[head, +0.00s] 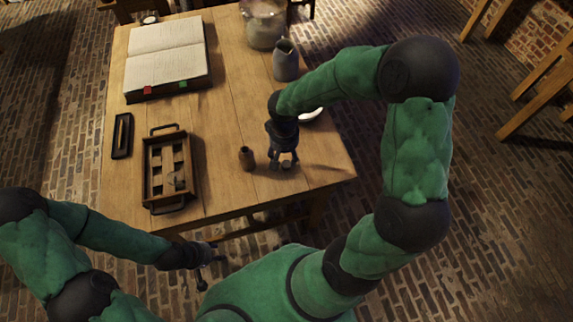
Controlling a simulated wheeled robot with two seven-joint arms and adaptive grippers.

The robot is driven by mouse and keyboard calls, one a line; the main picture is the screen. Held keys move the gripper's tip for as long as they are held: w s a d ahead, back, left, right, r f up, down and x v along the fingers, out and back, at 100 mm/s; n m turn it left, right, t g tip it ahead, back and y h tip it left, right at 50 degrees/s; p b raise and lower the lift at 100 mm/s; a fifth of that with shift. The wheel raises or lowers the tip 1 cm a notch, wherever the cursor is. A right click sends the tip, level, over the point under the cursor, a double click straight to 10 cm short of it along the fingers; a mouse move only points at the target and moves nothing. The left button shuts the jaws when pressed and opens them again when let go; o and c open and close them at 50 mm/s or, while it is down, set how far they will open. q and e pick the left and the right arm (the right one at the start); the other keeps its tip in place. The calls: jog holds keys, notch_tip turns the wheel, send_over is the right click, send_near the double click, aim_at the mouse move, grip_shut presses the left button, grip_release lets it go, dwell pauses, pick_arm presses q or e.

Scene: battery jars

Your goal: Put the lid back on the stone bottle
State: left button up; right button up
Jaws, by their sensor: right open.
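A wooden tray with handles (154,186) holds small items at the front left. A dark narrow case (122,136), an open book (165,50), a grey jug (286,62) and a glass jar (264,28) stand farther back. A white dish (311,114) is partly behind my right arm. The table's middle is clear.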

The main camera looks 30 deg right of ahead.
aim_at(286, 164)
jog(key=f+b, duration=0.2)
jog(key=f, duration=0.1)
jog(key=f+b, duration=0.1)
jog(key=f, duration=0.1)
jog(key=shift+d+f, duration=0.15)
jog(key=shift+d, duration=0.25)
jog(key=shift+c, duration=0.3)
jog(key=c, duration=0.8)
